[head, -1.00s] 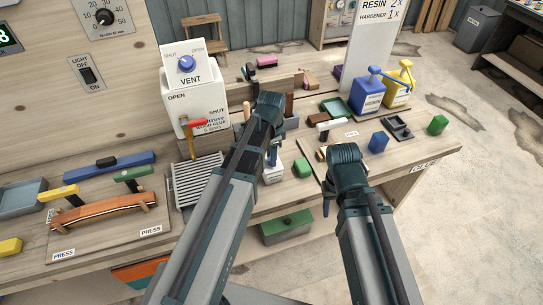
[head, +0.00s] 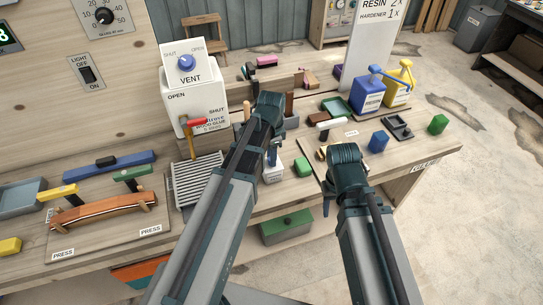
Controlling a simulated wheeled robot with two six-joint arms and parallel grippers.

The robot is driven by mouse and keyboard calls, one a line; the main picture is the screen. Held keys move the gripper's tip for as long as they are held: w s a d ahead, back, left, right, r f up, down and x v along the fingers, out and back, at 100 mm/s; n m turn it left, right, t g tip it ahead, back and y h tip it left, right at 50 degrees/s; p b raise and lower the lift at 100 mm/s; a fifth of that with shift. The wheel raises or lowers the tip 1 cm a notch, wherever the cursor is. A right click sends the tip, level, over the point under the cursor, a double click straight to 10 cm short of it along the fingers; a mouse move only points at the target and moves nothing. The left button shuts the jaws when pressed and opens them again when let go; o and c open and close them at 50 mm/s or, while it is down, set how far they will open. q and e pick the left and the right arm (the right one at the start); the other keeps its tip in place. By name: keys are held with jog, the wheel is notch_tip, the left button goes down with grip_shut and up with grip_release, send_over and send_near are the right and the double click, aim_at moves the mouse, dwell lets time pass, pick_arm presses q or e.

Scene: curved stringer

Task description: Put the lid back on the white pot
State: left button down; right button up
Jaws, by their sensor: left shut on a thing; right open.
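A small white pot (head: 272,174) with a label stands on the bench, in the middle of the head view, just below my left gripper (head: 274,150). My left gripper is shut on a small blue thing at the pot's top. My arm hides most of it, so I cannot tell whether it is the lid or whether it touches the rim. My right gripper (head: 340,152) is over the bench to the right of the pot, open; its own wrist mostly hides its fingers.
A blue block (head: 378,142), a blue resin can (head: 368,97) and a yellow can (head: 399,88) stand further right. A slatted rack (head: 198,182) and white dispenser (head: 193,100) are left. A green-lidded box (head: 287,226) sits below.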

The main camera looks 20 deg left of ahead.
dwell(0.3)
pick_arm(q)
jog(key=c, duration=0.5)
grip_release()
jog(key=shift+c, duration=0.2)
jog(key=o, duration=0.5)
jog(key=shift+r+p, duration=3.3)
jog(key=shift+r, duration=0.25)
